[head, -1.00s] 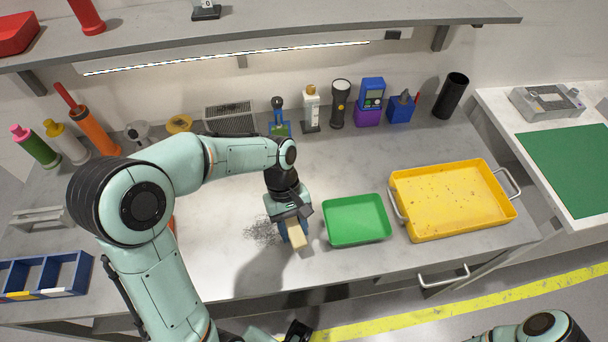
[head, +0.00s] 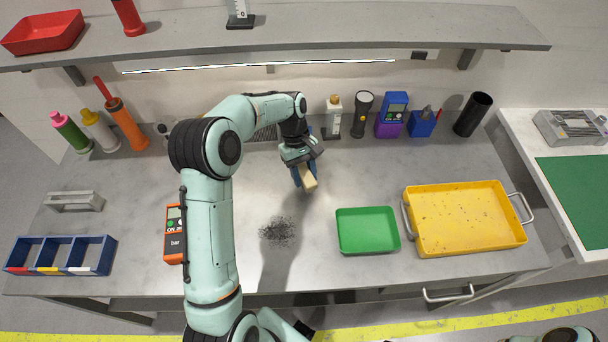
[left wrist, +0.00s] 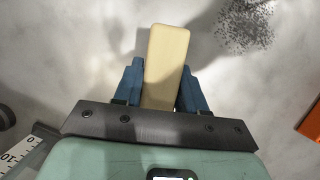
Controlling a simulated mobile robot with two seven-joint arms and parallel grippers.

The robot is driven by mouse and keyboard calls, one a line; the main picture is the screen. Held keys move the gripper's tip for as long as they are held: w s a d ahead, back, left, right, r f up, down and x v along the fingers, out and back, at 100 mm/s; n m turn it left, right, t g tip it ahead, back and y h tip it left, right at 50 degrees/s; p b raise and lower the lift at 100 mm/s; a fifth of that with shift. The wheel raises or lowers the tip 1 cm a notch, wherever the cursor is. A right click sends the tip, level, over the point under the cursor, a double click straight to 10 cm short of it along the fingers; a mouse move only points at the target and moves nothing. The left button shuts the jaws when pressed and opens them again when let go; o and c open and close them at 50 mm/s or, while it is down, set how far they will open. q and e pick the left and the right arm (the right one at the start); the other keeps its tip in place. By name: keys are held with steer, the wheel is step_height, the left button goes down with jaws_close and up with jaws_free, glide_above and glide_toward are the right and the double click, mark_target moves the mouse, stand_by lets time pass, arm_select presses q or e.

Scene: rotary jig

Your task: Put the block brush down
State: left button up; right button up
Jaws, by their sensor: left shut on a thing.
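The block brush (head: 310,180) shows as a pale wooden block in the head view, towards the back middle of the bench. My left gripper (head: 304,174) is shut on it. In the left wrist view the block (left wrist: 166,60) stands out between the two blue fingers of my left gripper (left wrist: 160,90). Its bristles are hidden, and I cannot tell whether it touches the bench. My right gripper is not seen; only a bit of my right arm shows at the bottom right of the head view.
A patch of dark filings (head: 277,231) lies on the bench (head: 330,285) in front of the gripper. A green tray (head: 367,231) and a yellow tray (head: 466,220) stand to the right. A bottle (head: 333,117) and a torch (head: 361,113) stand behind. Bare bench surrounds the brush.

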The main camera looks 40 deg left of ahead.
mark_target(304, 179)
arm_select(q)
steer(key=shift+w+a, duration=0.2)
steer(key=shift+w, duration=0.05)
steer(key=shift+a+f, duration=0.1)
steer(key=shift+f, duration=0.2)
step_height(304, 179, down, 3)
steer(key=shift+w, duration=0.1)
